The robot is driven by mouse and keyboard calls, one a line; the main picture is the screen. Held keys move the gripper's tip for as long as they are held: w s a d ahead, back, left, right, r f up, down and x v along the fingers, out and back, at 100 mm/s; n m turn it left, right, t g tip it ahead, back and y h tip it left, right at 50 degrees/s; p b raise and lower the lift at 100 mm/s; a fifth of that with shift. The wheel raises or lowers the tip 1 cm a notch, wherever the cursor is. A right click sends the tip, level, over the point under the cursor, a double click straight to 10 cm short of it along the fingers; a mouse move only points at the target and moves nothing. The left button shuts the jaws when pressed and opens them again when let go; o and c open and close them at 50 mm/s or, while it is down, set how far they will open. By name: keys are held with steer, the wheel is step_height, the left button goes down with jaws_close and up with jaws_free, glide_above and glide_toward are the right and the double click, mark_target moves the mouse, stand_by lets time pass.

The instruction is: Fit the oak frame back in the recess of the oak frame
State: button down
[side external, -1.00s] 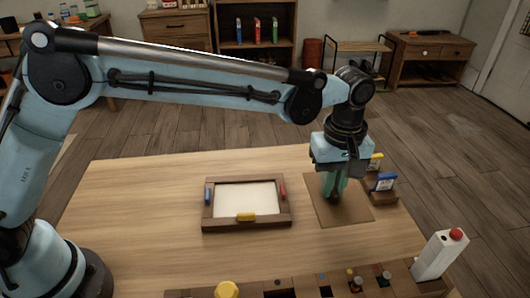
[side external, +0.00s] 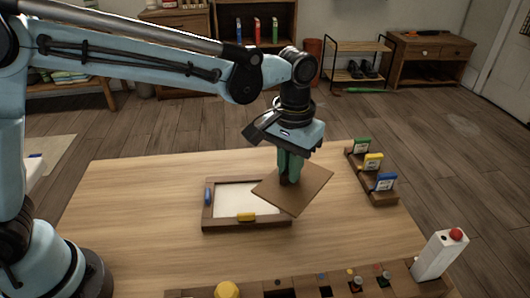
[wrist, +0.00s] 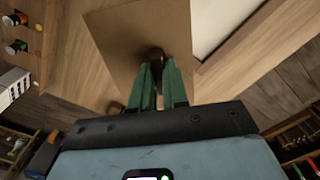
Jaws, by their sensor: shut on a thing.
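The oak frame (side external: 209,224) lies flat on the table, with a pale sheet (side external: 235,199) inside its recess. A blue clip (side external: 207,194) sits on its left side and a yellow clip (side external: 246,217) on its front side. My gripper (side external: 289,178) is shut on a small dark grip on a brown square panel (side external: 306,192), which also shows in the wrist view (wrist: 120,50). The panel is held above the table, turned and a little tilted, and covers the frame's right side. The panel's underside is hidden.
A wooden rack (side external: 366,185) with green, yellow and blue tagged cards stands at the table's right. A white box with a red button (side external: 440,254) and a slotted wooden holder (side external: 300,287) line the front edge.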

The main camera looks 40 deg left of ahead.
steer(key=s+a+f+m, duration=0.1)
steer(key=s+a+m, duration=0.1)
steer(key=a+m, duration=0.7)
steer(key=shift+a+f+m, duration=0.2)
steer(key=shift+a+m, duration=0.1)
steer(key=shift+a, duration=0.2)
glide_above(246, 195)
steer(key=shift+s+f, duration=0.1)
steer(key=shift+f, duration=3.1)
steer(key=shift+f, duration=0.7)
steer(key=c, duration=1.1)
jaws_free()
steer(key=shift+o, duration=0.2)
